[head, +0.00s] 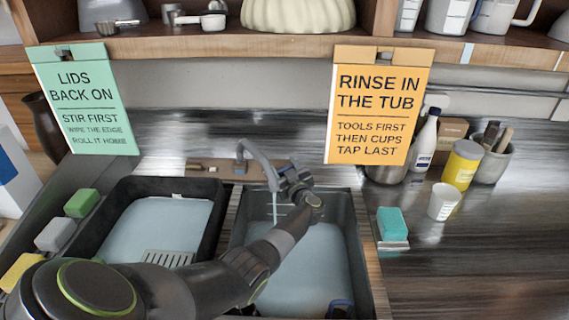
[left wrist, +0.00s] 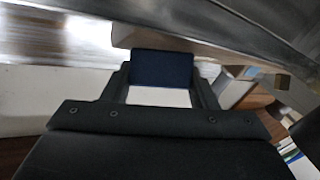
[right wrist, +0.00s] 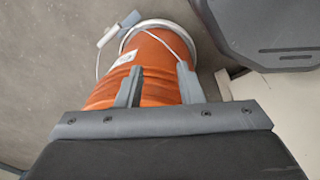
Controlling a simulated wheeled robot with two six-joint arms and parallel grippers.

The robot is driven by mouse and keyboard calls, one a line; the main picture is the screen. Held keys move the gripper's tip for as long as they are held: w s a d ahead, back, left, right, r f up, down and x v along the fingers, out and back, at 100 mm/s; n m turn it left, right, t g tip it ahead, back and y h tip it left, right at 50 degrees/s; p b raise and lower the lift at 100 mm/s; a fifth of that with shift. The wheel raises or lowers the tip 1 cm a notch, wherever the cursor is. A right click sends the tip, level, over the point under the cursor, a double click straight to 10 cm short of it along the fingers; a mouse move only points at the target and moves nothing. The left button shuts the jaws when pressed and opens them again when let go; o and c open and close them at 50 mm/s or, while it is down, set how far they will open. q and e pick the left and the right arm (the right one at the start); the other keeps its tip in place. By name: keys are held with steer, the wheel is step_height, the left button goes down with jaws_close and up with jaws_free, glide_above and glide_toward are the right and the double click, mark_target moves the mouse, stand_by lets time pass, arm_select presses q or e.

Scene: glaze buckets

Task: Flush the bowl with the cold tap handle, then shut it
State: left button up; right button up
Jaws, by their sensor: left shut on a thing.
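The tap (head: 258,160) has a grey arched spout over the right-hand basin (head: 362,262), the bowl under it. A thin pale stream, apparently running water, falls from the spout. My left arm crosses that basin, and my left gripper (head: 296,182) is at the tap, just right of the spout. In the left wrist view its jaws are shut on a dark blue piece (left wrist: 162,70), apparently the cold tap handle. My right gripper (right wrist: 158,88) is open and empty above an orange bucket (right wrist: 150,62) with a wire handle.
A black tub (head: 98,205) holding pale liquid and a white grate stands left of the bowl. Sponges (head: 82,203) lie further left. A teal sponge (head: 391,222), a white cup (head: 444,201) and bottles stand right. Two signs hang from the shelf (head: 300,45) above.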

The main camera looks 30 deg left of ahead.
arm_select(q)
steer(key=m+t+h+p, duration=0.1)
steer(key=m+t+p, duration=0.1)
steer(key=m, duration=0.1)
steer(key=shift+r+m+t+h, duration=0.1)
steer(key=shift+m+t+h, duration=0.2)
steer(key=shift+t+h, duration=0.1)
steer(key=shift+m+t+h+p, duration=0.75)
steer(key=shift+m+t+h, duration=0.75)
steer(key=shift+m, duration=0.6)
steer(key=shift+d+h, duration=0.1)
steer(key=shift+h, duration=0.2)
steer(key=o, duration=1)
steer(key=shift+w, duration=0.1)
steer(key=shift+f, duration=0.2)
